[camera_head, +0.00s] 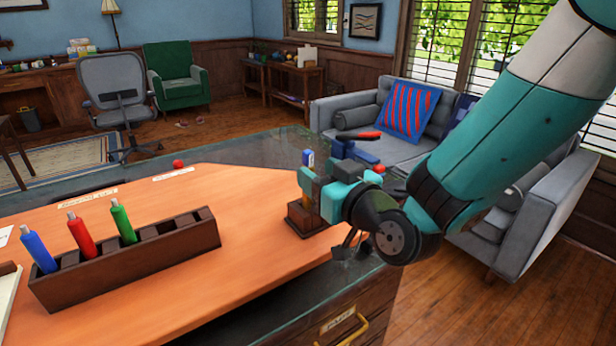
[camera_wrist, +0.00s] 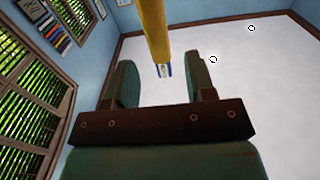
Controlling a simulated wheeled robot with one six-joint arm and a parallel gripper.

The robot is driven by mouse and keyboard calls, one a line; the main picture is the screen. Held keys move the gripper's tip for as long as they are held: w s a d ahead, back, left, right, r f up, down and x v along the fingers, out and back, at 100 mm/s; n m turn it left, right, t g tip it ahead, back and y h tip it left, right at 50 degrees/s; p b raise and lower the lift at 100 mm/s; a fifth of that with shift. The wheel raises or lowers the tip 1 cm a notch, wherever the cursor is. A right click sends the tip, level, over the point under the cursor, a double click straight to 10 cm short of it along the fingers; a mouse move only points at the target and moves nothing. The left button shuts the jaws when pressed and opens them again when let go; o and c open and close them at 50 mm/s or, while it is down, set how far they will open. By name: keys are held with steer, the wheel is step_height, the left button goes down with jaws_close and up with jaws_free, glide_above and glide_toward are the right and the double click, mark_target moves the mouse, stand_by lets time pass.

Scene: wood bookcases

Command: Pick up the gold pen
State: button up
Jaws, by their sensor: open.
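The gold pen, with a blue and white end (camera_head: 308,159), stands in a small dark wooden holder (camera_head: 306,221) on the desk's orange top in the head view. My gripper (camera_head: 318,187) is around or just beside the pen and hides part of its shaft. In the wrist view, the gold shaft (camera_wrist: 154,28) comes down from the top edge, and its blue and white end shows between the two open fingers (camera_wrist: 160,80). I see gaps on both sides of the pen there; whether either finger touches it I cannot tell.
A dark wooden rack (camera_head: 130,262) on the desk holds a blue, a red and a green pen, with empty slots at its right end. A small red ball (camera_head: 178,164) lies near the desk's far edge. A grey sofa (camera_head: 350,112) stands beyond my arm.

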mark_target(311, 167)
steer(key=p+x, duration=0.5)
steer(key=shift+s+r, duration=0.1)
steer(key=shift+r, duration=0.1)
steer(key=shift+w+a+f, duration=0.2)
jaws_close()
